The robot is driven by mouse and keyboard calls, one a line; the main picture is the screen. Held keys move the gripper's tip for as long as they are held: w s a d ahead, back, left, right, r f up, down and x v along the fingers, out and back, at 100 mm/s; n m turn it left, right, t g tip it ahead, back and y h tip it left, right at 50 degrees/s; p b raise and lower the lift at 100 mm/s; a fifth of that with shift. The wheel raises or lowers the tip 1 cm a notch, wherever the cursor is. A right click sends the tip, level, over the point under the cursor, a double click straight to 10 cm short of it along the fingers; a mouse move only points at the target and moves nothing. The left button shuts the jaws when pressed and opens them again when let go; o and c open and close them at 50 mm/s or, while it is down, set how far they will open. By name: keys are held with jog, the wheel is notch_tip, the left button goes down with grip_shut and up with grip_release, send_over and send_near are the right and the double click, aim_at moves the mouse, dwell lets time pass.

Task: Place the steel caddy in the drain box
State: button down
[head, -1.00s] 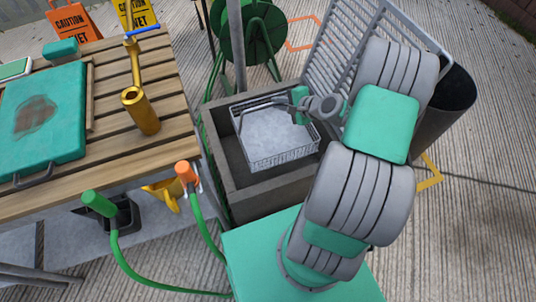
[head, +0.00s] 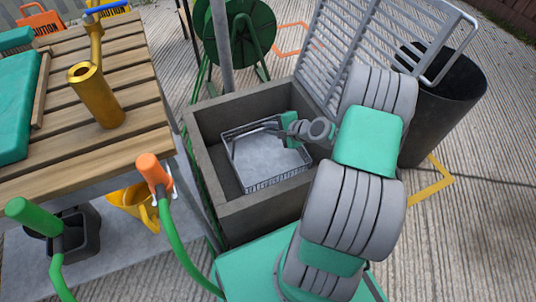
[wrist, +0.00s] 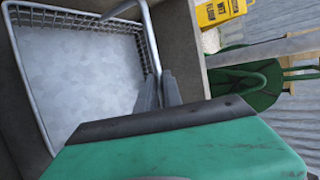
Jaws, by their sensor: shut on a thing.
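The steel caddy (head: 284,179) is a shallow wire-mesh tray with a pale flat bottom. In the head view it is within the walls of the drain box (head: 270,212), a grey open-topped box; I cannot tell whether it touches the floor of the box. My gripper (head: 284,124) is shut on the caddy's wire handle at its far right side. In the wrist view the fingers (wrist: 158,90) close around the handle bar (wrist: 151,42), with the caddy's mesh (wrist: 80,20) to the left. My arm hides part of the box's right side.
A slatted grate (head: 350,45) stands raised behind the box, with a dark bin (head: 440,110) to its right. A wooden table (head: 90,145) with a brass cylinder (head: 97,97) is on the left. A green reel (head: 240,35) stands behind.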

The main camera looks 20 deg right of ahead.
notch_tip(320, 180, down, 7)
jog(key=b, duration=0.2)
jog(key=shift+b, duration=0.4)
jog(key=c, duration=1.5)
grip_release()
